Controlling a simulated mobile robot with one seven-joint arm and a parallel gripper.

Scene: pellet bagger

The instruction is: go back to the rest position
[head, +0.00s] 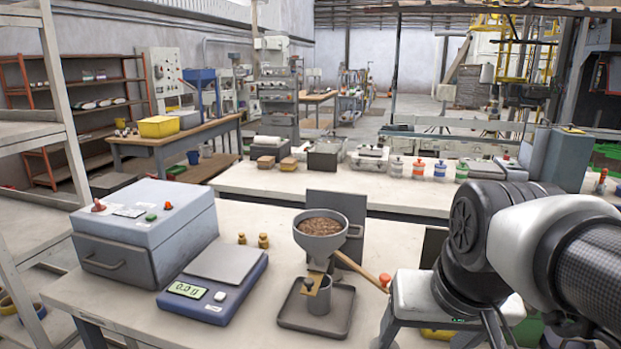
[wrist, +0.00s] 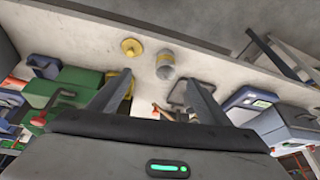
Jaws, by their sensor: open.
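My gripper (wrist: 160,78) shows in the wrist view with its two dark fingers spread apart and nothing between them. The table lies beyond the fingers. In the head view my arm comes in from the right, over the right part of the table, and I cannot clearly make out the fingertips there. A funnel (head: 318,243) full of brown pellets stands on the table, with a grey cup (head: 319,300) below its spout on a dark tray (head: 340,325).
A scale (head: 212,285) reading about 0.0 stands left of the tray, beside a grey box (head: 150,235) with buttons. Two small brass weights (head: 263,241) stand behind. A yellow disc (wrist: 131,47) and a grey-and-yellow container (wrist: 165,68) lie near my fingers in the wrist view.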

